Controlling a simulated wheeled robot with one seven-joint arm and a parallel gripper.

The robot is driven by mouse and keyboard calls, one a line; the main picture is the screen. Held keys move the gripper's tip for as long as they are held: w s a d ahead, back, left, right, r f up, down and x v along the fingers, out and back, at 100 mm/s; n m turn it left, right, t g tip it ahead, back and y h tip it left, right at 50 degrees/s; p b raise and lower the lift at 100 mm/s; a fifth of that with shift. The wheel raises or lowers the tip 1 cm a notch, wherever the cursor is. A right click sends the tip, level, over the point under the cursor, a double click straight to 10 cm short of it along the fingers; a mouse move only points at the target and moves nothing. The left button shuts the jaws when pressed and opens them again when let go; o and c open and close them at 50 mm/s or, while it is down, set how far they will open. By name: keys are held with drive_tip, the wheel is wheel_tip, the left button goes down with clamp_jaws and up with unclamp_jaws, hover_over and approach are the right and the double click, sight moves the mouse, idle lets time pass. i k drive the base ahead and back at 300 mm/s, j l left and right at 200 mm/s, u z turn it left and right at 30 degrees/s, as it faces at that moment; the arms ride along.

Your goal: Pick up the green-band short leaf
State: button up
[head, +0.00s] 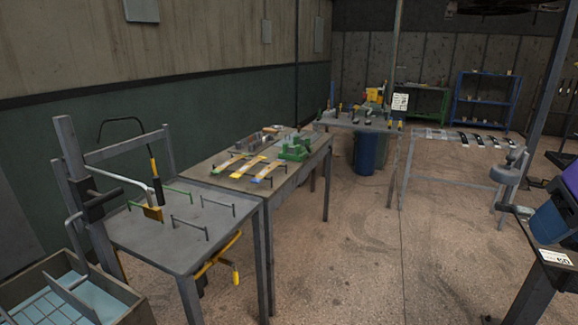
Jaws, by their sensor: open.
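Several flat leaves lie on the middle bench: a yellow one (248,167), another yellow-and-pale one (228,162) to its left, and one with some blue (268,172) to its right. Several dark leaves (483,141) lie in a row on a far rack table at the right. At this size I cannot tell which leaf, if any, is short with a green band. My gripper is not in view.
A green fixture (295,147) stands on the middle bench (301,174). A blue bin (371,153) stands behind. The floor (370,255) between the benches is clear.

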sight(218, 171)
drive_tip(key=i+u, duration=0.15)
drive_tip(key=i, duration=0.35)
drive_tip(key=i+l+u, duration=0.1)
drive_tip(key=i, duration=0.35)
drive_tip(key=i+l+u, duration=0.15)
drive_tip(key=i, duration=0.3)
drive_tip(key=i+l+u, duration=0.15)
drive_tip(key=i, duration=0.35)
drive_tip(key=i+l+u, duration=0.2)
drive_tip(key=i+u, duration=0.15)
drive_tip(key=i+l+u, duration=0.55)
drive_tip(key=l+u, duration=0.15)
drive_tip(key=i+l+u, duration=0.35)
drive_tip(key=l+u, duration=0.35)
drive_tip(key=l, duration=0.2)
